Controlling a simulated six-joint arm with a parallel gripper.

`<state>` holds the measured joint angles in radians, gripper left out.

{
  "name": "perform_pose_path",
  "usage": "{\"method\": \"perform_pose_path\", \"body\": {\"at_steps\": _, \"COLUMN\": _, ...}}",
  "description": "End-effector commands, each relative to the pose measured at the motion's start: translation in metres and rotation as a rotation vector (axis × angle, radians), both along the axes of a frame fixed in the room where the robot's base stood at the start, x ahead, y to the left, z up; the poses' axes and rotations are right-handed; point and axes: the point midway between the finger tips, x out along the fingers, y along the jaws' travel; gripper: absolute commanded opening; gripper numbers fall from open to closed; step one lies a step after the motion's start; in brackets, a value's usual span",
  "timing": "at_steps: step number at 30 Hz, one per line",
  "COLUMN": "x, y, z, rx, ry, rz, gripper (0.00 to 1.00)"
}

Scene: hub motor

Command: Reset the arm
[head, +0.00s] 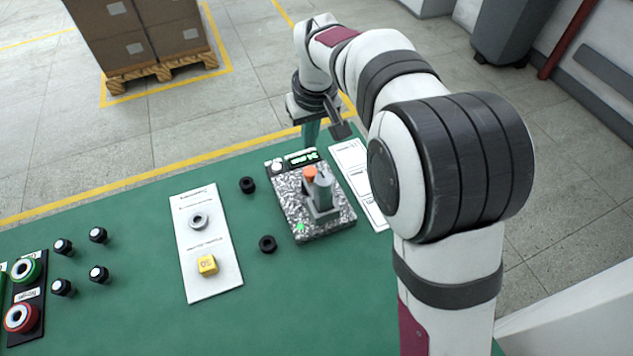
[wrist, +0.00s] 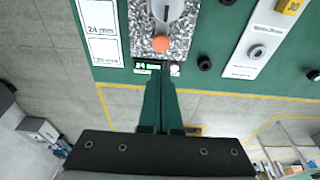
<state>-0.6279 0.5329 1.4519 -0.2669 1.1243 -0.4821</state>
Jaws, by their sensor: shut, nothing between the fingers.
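My arm rises at the right of the head view and bends over toward the far edge of the green table (head: 120,235). My gripper (head: 310,143) hangs at that far edge, behind the test fixture. In the wrist view my gripper (wrist: 160,72) has its two green fingers together, with nothing between them. The fixture (head: 312,212) is a speckled block with a grey upright holder, an orange part and a lit green display. It also shows in the wrist view (wrist: 142,45), just beyond the fingertips in the picture. The gripper appears apart from it.
A white sheet (head: 207,255) carries a grey ring (head: 198,221) and a yellow block (head: 207,265). Black caps (head: 247,185) lie by the fixture, and several more stand left. Green (head: 27,270) and red (head: 20,318) round parts sit far left. Boxes on a pallet (head: 160,73) stand beyond.

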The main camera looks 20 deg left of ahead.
Motion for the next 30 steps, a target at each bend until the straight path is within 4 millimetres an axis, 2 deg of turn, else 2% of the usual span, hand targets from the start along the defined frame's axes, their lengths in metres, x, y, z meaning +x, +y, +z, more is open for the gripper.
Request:
{"method": "perform_pose_path", "body": {"at_steps": 4, "x": 0.000, "y": 0.000, "z": 0.007, "rx": -0.001, "ry": -0.001, "rz": 0.000, "gripper": 0.00}}
{"method": "perform_pose_path", "body": {"at_steps": 15, "x": 0.000, "y": -0.001, "z": 0.008, "rx": 0.000, "ry": 0.000, "rz": -0.003, "gripper": 0.00}}
{"method": "perform_pose_path", "body": {"at_steps": 17, "x": -0.002, "y": -0.012, "z": 0.013, "rx": 0.002, "ry": 0.006, "rz": -0.034, "gripper": 0.00}}
{"method": "perform_pose_path", "body": {"at_steps": 19, "x": -0.012, "y": -0.047, "z": 0.027, "rx": 0.008, "ry": 0.033, "rz": -0.138, "gripper": 0.00}}
{"method": "perform_pose_path", "body": {"at_steps": 20, "x": -0.021, "y": -0.069, "z": 0.035, "rx": 0.012, "ry": 0.049, "rz": -0.208, "gripper": 0.00}}
{"method": "perform_pose_path", "body": {"at_steps": 21, "x": -0.038, "y": -0.103, "z": 0.045, "rx": 0.019, "ry": 0.077, "rz": -0.317, "gripper": 0.00}}
{"method": "perform_pose_path", "body": {"at_steps": 22, "x": -0.054, "y": -0.129, "z": 0.051, "rx": 0.024, "ry": 0.100, "rz": -0.407, "gripper": 0.00}}
{"method": "perform_pose_path", "body": {"at_steps": 23, "x": -0.073, "y": -0.153, "z": 0.055, "rx": 0.030, "ry": 0.124, "rz": -0.500, "gripper": 0.00}}
{"method": "perform_pose_path", "body": {"at_steps": 24, "x": -0.100, "y": -0.181, "z": 0.058, "rx": 0.038, "ry": 0.154, "rz": -0.621, "gripper": 0.00}}
{"method": "perform_pose_path", "body": {"at_steps": 26, "x": -0.144, "y": -0.215, "z": 0.056, "rx": 0.053, "ry": 0.202, "rz": -0.798, "gripper": 0.00}}
{"method": "perform_pose_path", "body": {"at_steps": 27, "x": -0.172, "y": -0.231, "z": 0.052, "rx": 0.062, "ry": 0.231, "rz": -0.905, "gripper": 0.00}}
{"method": "perform_pose_path", "body": {"at_steps": 30, "x": -0.228, "y": -0.253, "z": 0.036, "rx": 0.080, "ry": 0.288, "rz": -1.113, "gripper": 0.00}}
